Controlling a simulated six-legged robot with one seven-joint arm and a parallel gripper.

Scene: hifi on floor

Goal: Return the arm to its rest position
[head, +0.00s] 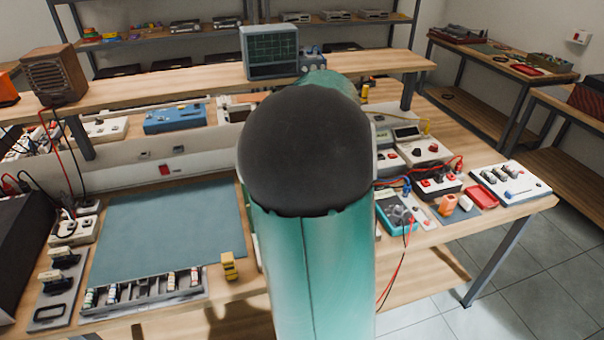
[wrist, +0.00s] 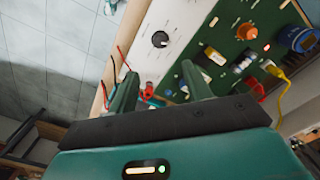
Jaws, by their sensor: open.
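My arm fills the middle of the head view, a green link with a dark rounded joint, and it hides part of the workbench (head: 235,290). My gripper (wrist: 160,85) shows only in the wrist view. Its two green fingers stand apart with nothing between them. Beyond the fingers, tilted in the picture, is a white and green panel (wrist: 225,50) with a black knob and several coloured parts. I cannot tell whether the fingers touch it. The gripper itself is hidden in the head view.
A blue-grey mat (head: 170,235) lies on the bench left of my arm. Small instruments and a red tray (head: 482,197) lie to the right. A screen instrument (head: 269,51) and a wooden box (head: 54,77) stand on the raised shelf. Open floor (head: 520,270) shows at lower right.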

